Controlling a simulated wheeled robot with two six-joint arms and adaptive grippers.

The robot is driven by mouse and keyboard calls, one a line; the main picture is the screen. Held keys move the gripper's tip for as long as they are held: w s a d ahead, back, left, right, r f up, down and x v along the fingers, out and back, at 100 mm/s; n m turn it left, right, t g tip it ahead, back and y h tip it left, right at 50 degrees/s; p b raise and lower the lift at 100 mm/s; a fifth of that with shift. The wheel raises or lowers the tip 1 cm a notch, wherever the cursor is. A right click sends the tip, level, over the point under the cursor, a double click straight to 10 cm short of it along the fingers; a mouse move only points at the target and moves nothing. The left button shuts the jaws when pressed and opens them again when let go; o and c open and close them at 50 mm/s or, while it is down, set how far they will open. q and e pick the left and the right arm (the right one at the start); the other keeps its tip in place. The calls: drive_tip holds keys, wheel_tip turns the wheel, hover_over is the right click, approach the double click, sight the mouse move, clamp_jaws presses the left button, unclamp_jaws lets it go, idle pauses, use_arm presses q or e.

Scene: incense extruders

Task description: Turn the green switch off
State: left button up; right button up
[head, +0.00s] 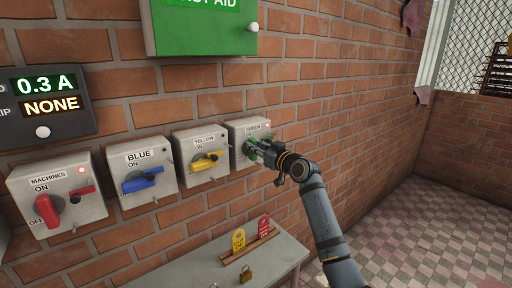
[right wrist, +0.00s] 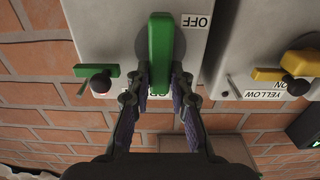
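The green switch box (head: 240,128) is the rightmost grey box on the brick wall. In the right wrist view, which is upside down, its green handle (right wrist: 161,45) stands upright on the box, with the OFF label (right wrist: 197,21) beside it. The ON label is not visible. My right gripper (head: 262,148) is at the box; in the wrist view its fingertips (right wrist: 160,78) lie close along both sides of the handle and appear shut on it. A small green lever (right wrist: 92,71) with a dark knob is beside the handle. My left gripper is not in view.
The yellow (head: 218,172), blue (head: 126,152) and machines (head: 93,205) boxes line the wall to the left. A green first-aid box (head: 160,30) hangs above. A grey table (head: 180,270) below holds red and yellow tags (head: 239,240) and a padlock (head: 245,274). The right floor is clear.

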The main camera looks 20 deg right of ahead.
clamp_jaws()
drive_tip(key=shift+w+d+f+m+p, duration=0.1)
drive_tip(key=shift+d+f+m+p, duration=0.2)
drive_tip(key=shift+m+p, duration=1.85)
drive_tip(key=shift+w+d+f+m+p, duration=0.15)
drive_tip(key=shift+d+f+m+p, duration=0.2)
drive_tip(key=shift+m, duration=3.5)
drive_tip(key=shift+w+d+f+m+p, duration=0.1)
drive_tip(key=shift+d+f+m+p, duration=0.2)
drive_tip(key=shift+m+p, duration=1.8)
drive_tip(key=shift+f+m+b, duration=0.1)
drive_tip(key=shift+m+b, duration=0.8)
drive_tip(key=shift+m, duration=0.1)
drive_tip(key=o, duration=0.8)
unclamp_jaws()
